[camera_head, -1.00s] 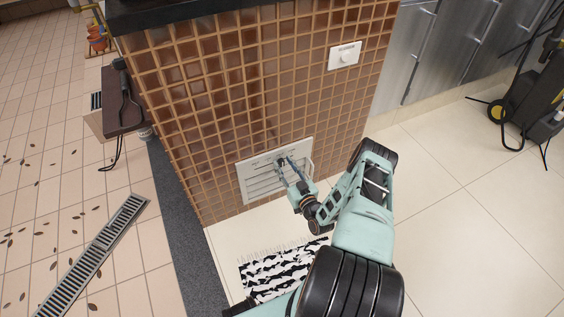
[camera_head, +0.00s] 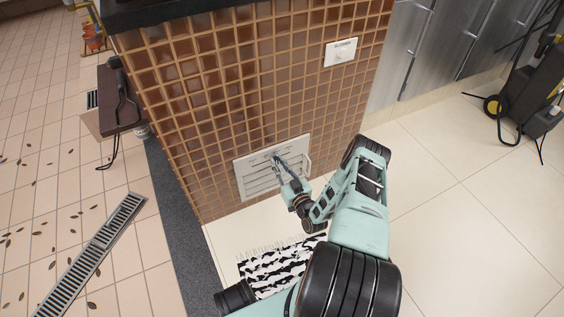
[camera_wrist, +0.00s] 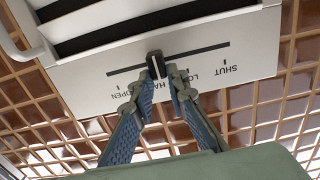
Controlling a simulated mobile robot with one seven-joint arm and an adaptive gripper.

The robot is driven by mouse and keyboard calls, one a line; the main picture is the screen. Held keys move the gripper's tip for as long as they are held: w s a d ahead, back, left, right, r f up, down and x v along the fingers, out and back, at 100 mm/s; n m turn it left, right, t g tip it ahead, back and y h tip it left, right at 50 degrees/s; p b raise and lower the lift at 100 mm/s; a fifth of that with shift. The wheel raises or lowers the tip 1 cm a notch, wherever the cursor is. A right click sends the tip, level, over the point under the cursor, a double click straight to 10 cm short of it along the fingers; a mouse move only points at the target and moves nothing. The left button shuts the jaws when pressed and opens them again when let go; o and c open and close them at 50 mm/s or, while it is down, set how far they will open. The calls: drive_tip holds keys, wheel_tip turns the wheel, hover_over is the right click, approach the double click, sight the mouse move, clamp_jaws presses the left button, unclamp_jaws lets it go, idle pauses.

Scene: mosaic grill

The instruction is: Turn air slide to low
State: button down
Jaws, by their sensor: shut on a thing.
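The white vent plate (camera_head: 246,188) is set low in the tiled wall, and its slats also show in the wrist view (camera_wrist: 120,38). In the wrist view, a small dark slide knob (camera_wrist: 156,66) stands in a straight slot below the slats. Labels OPEN, HALF, LOW and SHUT run left to right along it, with HALF and LOW partly hidden by my fingers. The knob is by the HALF label, left of LOW. My gripper (camera_wrist: 165,74) is shut on the knob, one fingertip on each side. It also shows in the head view (camera_head: 276,157).
A white switch plate (camera_head: 341,51) is higher on the wall. A black-and-white rug (camera_head: 268,272) lies below the vent. A dark bench (camera_head: 113,100) and floor drain (camera_head: 92,250) are on the left.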

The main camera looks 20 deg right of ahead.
sight(266, 159)
drive_tip(key=a, duration=0.3)
drive_tip(key=shift+a, duration=0.35)
drive_tip(key=shift+d, duration=0.1)
drive_tip(key=c, duration=1.9)
unclamp_jaws()
drive_tip(key=shift+r, duration=0.1)
wheel_tip(266, 159, up, 10)
drive_tip(key=shift+f, duration=0.1)
